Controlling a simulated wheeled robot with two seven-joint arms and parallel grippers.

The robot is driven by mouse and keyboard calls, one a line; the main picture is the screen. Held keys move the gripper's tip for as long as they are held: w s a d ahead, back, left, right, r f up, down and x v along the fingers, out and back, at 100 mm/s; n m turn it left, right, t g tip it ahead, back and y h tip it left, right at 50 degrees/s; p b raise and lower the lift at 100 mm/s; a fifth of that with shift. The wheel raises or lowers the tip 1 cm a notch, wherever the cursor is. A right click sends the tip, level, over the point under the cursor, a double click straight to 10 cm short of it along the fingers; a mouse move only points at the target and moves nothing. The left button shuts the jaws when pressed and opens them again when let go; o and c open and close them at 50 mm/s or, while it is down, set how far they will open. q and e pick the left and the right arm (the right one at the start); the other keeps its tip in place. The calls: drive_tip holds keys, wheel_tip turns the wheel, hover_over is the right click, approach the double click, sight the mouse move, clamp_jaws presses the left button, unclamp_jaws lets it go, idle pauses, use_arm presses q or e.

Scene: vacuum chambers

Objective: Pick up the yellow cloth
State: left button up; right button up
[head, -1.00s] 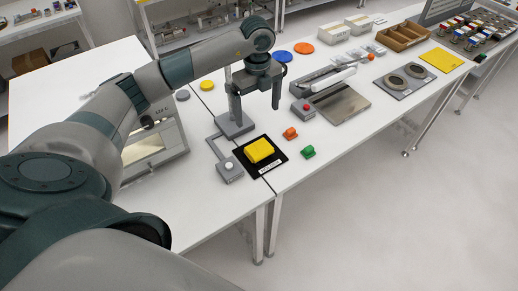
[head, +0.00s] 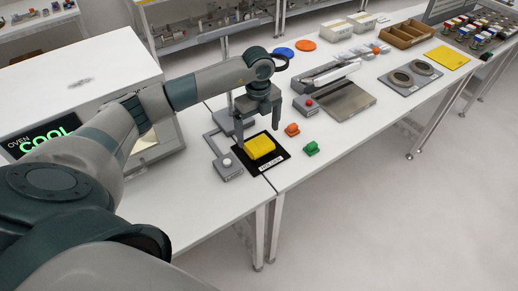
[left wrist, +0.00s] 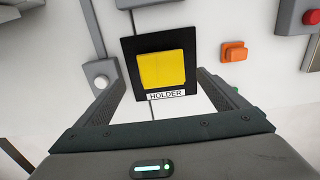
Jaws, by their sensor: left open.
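The yellow cloth (head: 260,147) looks like a thick folded block. It lies on a black square mat (head: 278,160) labelled HOLDER, near the table's front edge. The cloth also shows in the left wrist view (left wrist: 162,70), flat and square between my finger lines. My left gripper (head: 257,131) is open and empty, pointing down above the cloth, with its fingers to either side. It appears apart from the cloth, though the exact height is hard to tell. My right gripper is not in view.
A grey box with a white button (head: 228,167) stands left of the mat. An orange piece (head: 292,129) and a green piece (head: 311,148) lie to its right. A red-button box (head: 306,105) is behind. A flat yellow sheet (head: 446,57) lies far right.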

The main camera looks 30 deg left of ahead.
sight(259, 144)
use_arm(q)
drive_tip(key=shift+f+b, duration=0.3)
drive_tip(key=shift+f, duration=0.15)
drive_tip(key=shift+w+f+b, duration=0.15)
drive_tip(key=shift+f+b, duration=1.2)
drive_tip(key=shift+f, duration=0.8)
drive_tip(key=c, duration=1.2)
drive_tip(key=shift+r, duration=0.2)
